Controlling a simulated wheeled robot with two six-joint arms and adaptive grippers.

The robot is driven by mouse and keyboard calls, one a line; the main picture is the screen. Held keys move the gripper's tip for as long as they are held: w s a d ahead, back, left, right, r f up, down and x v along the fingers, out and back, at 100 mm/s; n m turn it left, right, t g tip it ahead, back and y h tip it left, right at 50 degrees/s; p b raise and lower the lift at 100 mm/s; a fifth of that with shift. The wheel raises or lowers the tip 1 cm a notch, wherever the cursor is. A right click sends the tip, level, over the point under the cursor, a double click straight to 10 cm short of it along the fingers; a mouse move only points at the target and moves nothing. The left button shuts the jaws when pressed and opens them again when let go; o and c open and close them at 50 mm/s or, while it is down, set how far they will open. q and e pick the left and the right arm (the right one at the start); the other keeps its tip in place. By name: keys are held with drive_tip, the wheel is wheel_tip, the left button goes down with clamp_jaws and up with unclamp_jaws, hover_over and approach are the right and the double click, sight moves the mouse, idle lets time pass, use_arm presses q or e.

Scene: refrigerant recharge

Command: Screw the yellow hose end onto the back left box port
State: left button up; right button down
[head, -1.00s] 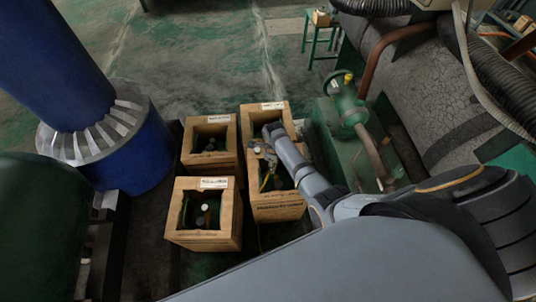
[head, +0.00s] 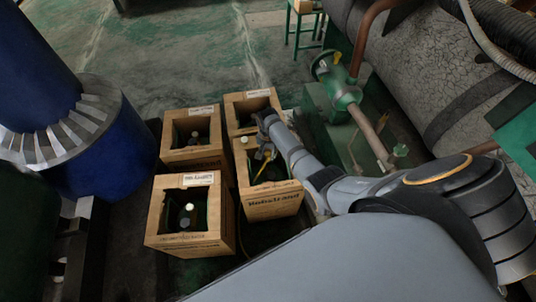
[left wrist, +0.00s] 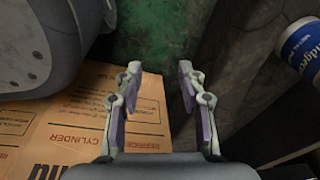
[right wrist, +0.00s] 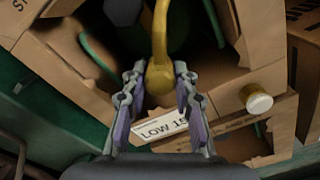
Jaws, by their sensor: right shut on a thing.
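My right gripper (head: 264,149) is over the back edge of the front right box (head: 274,203). In the right wrist view (right wrist: 159,101) it is shut on the yellow hose end (right wrist: 160,78), from which the yellow hose rises. The back left box (head: 193,159) stands left of the gripper, with a pale-topped fitting (head: 195,134) in its dark opening. The hose end is apart from that box. My left gripper shows only in the left wrist view (left wrist: 152,85); its fingers are apart with nothing between them.
A white cap (right wrist: 257,99) sits near a box edge. Green pipework (head: 345,98) and a large grey tank (head: 415,80) are on the right. A blue column (head: 115,150) stands left.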

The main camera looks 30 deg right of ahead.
drive_tip(key=shift+f+b, duration=0.5)
drive_tip(key=shift+f, duration=0.35)
drive_tip(key=shift+f+b, duration=0.5)
drive_tip(key=shift+b, duration=0.35)
drive_tip(key=shift+f+b, duration=0.5)
drive_tip(key=shift+b, duration=0.1)
drive_tip(key=shift+f+b, duration=0.45)
drive_tip(key=shift+b, duration=0.05)
drive_tip(key=shift+f+b, duration=0.45)
drive_tip(key=shift+b, duration=0.1)
use_arm(q)
drive_tip(key=w+d+r, duration=0.2)
drive_tip(key=w+r, duration=0.2)
drive_tip(key=r, duration=0.2)
drive_tip(key=w+d+r, duration=0.2)
drive_tip(key=w+r, duration=0.1)
drive_tip(key=r, duration=0.4)
drive_tip(key=shift+w+r+h, duration=0.3)
drive_tip(key=shift+w+h, duration=0.1)
drive_tip(key=shift+r+p, duration=0.7)
drive_tip(key=shift+p, duration=0.05)
use_arm(e)
drive_tip(key=shift+r, duration=0.1)
